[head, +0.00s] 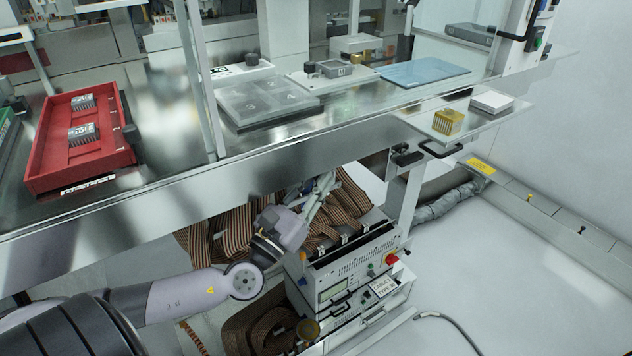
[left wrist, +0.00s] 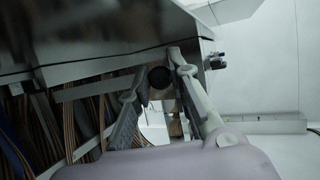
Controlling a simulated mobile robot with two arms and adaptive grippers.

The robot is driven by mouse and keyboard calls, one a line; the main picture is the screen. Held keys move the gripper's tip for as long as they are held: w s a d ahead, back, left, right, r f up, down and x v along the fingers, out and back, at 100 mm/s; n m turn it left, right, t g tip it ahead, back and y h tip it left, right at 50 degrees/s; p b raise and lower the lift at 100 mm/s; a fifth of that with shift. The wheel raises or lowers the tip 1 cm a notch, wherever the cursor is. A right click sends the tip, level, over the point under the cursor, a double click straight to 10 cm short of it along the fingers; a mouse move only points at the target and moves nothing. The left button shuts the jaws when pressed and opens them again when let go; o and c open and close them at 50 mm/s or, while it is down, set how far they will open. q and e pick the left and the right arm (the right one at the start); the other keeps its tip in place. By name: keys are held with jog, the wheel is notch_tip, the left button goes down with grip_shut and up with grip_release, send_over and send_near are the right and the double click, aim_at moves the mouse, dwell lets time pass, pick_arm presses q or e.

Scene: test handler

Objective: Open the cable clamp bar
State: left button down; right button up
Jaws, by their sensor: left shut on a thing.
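My left gripper (head: 323,190) reaches in below the front edge of the steel bench, above the bundles of striped ribbon cable (head: 215,240). In the left wrist view its two fingers (left wrist: 160,85) stand either side of a dark round knob (left wrist: 160,77) and are shut on it. The knob looks like the grip of the cable clamp bar. A thin grey bar (left wrist: 95,89) runs left from the fingers across the cables. In the head view the gripper and bench edge hide most of the clamp bar. My right gripper is not in view.
The steel bench (head: 190,190) overhangs close above my left arm. A white tester unit (head: 345,285) with a red button stands right of the gripper. A red tray (head: 80,140) and grey lidded tray (head: 268,100) sit on the bench.

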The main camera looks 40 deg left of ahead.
pick_arm(q)
jog(key=c, duration=1.5)
grip_release()
jog(key=shift+v, duration=3.7)
